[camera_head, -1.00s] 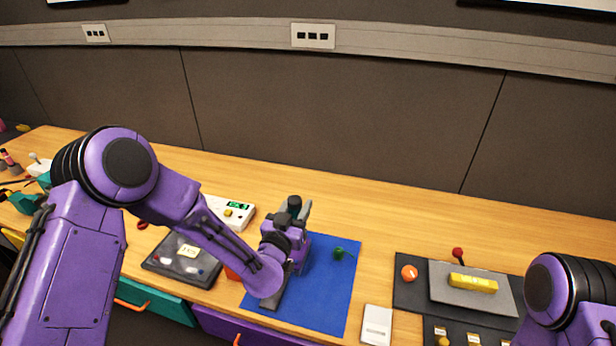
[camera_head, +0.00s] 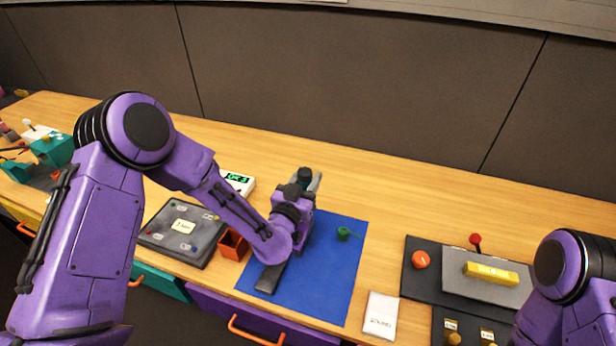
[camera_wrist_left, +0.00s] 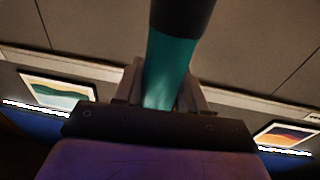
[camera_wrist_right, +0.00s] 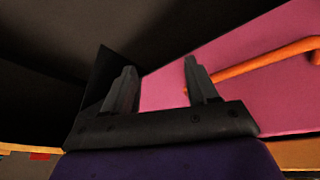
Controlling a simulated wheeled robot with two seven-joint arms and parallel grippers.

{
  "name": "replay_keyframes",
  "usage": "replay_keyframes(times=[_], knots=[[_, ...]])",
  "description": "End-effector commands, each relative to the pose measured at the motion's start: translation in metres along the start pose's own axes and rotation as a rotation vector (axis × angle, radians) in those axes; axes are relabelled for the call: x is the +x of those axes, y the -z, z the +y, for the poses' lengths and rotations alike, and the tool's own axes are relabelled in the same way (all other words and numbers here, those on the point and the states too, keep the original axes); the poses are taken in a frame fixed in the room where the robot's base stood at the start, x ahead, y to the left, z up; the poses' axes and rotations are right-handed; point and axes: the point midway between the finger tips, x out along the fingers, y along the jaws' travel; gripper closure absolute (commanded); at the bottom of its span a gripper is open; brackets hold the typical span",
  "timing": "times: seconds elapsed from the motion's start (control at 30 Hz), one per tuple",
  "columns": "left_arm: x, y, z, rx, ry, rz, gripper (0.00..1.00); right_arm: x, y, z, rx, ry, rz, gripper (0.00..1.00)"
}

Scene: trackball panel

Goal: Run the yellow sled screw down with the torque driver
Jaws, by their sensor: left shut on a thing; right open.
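My left gripper (camera_head: 310,184) is over the blue mat. It is shut on a teal tool with a dark end (camera_wrist_left: 168,72), which looks like the torque driver. In the head view the tool (camera_head: 304,175) is mostly hidden by the gripper, and its tip cannot be seen. A yellow block (camera_head: 491,273), which may be the yellow sled, lies on a grey plate (camera_head: 500,293) at the right. I cannot make out its screw. My right gripper (camera_wrist_right: 160,85) is open and empty in the right wrist view; the head view shows only its arm.
A dark panel (camera_head: 160,240) with a yellow label, an orange open box (camera_head: 233,244) and a white device with a green display (camera_head: 238,181) are at left. A green item (camera_head: 344,233) lies on the blue mat (camera_head: 335,285). A white card (camera_head: 381,315) and orange knob (camera_head: 421,260) are farther right.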

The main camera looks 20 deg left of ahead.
Motion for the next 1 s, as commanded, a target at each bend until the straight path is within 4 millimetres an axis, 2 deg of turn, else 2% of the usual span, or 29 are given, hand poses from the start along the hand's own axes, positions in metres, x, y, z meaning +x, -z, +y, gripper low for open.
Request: replay_keyframes(times=[0.03, 0.1, 1.0], knots=[[0.0000, -0.0064, 0.0007, 0.000, -0.001, 0.003, 1.00, 0.0068, -0.0029, -0.0005, 0.000, 0.000, 0.000, 0.42], [0.0001, -0.0076, 0.0008, 0.000, -0.001, 0.003, 1.00, 0.0079, -0.0034, -0.0006, 0.000, 0.000, 0.000, 0.42], [-0.0048, -0.0059, 0.0004, -0.001, -0.001, 0.001, 1.00, 0.0084, -0.0035, -0.0007, 0.000, 0.000, 0.000, 0.42]])
